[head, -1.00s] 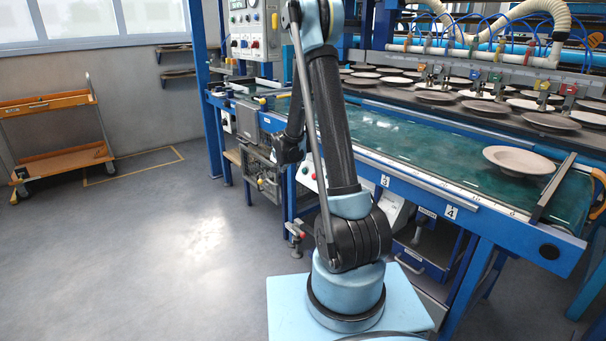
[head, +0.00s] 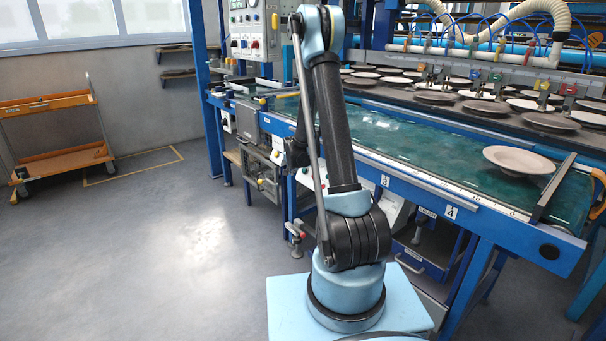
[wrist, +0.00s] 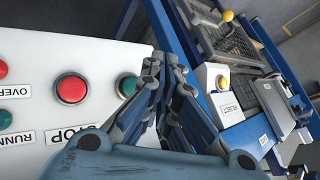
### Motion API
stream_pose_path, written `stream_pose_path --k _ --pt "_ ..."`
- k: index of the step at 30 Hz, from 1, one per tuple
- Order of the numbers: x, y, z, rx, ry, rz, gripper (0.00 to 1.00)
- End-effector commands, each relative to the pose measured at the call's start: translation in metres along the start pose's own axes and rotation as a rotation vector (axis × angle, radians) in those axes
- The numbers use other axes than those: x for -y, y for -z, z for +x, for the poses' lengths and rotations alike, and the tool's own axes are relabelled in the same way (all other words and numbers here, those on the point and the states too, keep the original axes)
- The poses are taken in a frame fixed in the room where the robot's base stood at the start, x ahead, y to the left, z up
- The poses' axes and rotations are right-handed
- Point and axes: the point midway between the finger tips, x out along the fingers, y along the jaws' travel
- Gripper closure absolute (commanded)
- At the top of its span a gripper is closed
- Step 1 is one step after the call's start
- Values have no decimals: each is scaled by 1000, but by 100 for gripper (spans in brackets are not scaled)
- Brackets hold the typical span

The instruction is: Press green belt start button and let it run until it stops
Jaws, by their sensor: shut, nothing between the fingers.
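In the wrist view a white control panel (wrist: 30,120) fills the left side. It carries a large red button (wrist: 70,89) above a STOP label and a green button (wrist: 127,86) to its right. My gripper (wrist: 168,62) is shut and empty, with its fingers just right of the green button and covering part of its edge. I cannot tell whether they touch the panel. In the head view my gripper is mostly hidden behind my arm, near the small white panel (head: 307,178). The green belt (head: 420,150) carries a beige plate (head: 518,160) near its right end.
A yellow button on a white box (wrist: 221,83) sits right of my fingers in the wrist view. Blue frame rails run along the belt's front. Rows of plates (head: 435,97) stand behind it. An orange trolley (head: 62,160) stands left; the floor between is clear.

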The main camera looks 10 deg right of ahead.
Motion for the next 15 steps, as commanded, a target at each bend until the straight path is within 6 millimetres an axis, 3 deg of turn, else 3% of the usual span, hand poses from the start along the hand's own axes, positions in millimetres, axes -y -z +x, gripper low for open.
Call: stream_pose_path --k 6,15 --pt "-10 10 13 0 0 1 100" --pt "-13 13 18 0 0 0 100"
